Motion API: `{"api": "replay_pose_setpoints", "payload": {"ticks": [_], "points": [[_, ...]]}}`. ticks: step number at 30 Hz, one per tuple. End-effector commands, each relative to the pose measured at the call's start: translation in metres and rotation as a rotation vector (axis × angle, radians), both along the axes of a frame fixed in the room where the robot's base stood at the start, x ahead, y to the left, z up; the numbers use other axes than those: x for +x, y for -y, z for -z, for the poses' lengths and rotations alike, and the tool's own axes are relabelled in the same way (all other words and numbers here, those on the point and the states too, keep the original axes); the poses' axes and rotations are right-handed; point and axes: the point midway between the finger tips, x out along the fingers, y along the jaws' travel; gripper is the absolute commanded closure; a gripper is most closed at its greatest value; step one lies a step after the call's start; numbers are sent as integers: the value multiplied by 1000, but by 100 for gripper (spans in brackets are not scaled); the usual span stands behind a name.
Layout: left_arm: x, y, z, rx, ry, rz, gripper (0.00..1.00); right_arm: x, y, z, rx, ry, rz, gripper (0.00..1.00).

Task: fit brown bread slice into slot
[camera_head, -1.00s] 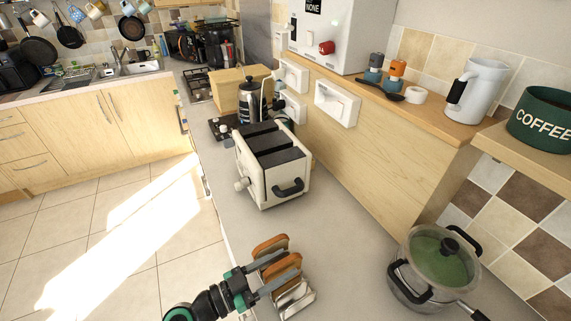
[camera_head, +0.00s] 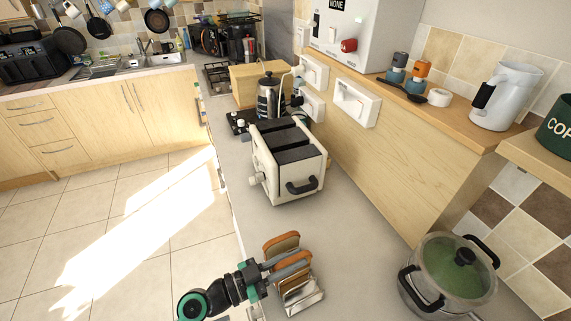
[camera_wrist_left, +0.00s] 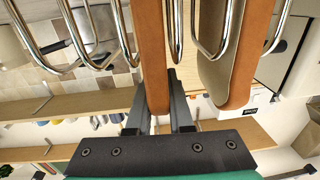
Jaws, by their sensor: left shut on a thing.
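Two bread slices stand upright in a metal wire rack (camera_head: 302,300) near the front of the counter. My left gripper (camera_head: 290,264) is shut on the nearer slice (camera_head: 293,258), which has an orange-brown crust and is still among the rack's wires. This slice (camera_wrist_left: 152,45) runs up between my fingers (camera_wrist_left: 158,105) in the left wrist view. The other slice (camera_head: 279,242) stands just behind it and also shows at the right in the wrist view (camera_wrist_left: 238,70). The white toaster (camera_head: 290,180), with dark slots on top, stands further back on the counter. My right gripper is out of view.
A lidded pot (camera_head: 448,280) stands to the right of the rack. A French press (camera_head: 268,95) stands behind the toaster. The counter (camera_head: 345,225) between rack and toaster is clear. A raised wooden ledge (camera_head: 420,160) borders the right side.

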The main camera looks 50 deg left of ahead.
Motion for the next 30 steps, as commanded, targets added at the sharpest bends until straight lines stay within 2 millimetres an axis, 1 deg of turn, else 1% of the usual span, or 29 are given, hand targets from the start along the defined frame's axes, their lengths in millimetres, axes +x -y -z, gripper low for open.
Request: {"api": "replay_pose_setpoints", "payload": {"ticks": [4,14,30], "points": [[0,0,-9,0,0,0,100,0,0,-7,0,0,0,50],[0,0,-39,1,0,0,100,0,0,-29,0,0,0,50],[0,0,-42,0,0,0,100,0,0,-30,0,0,0,50]]}}
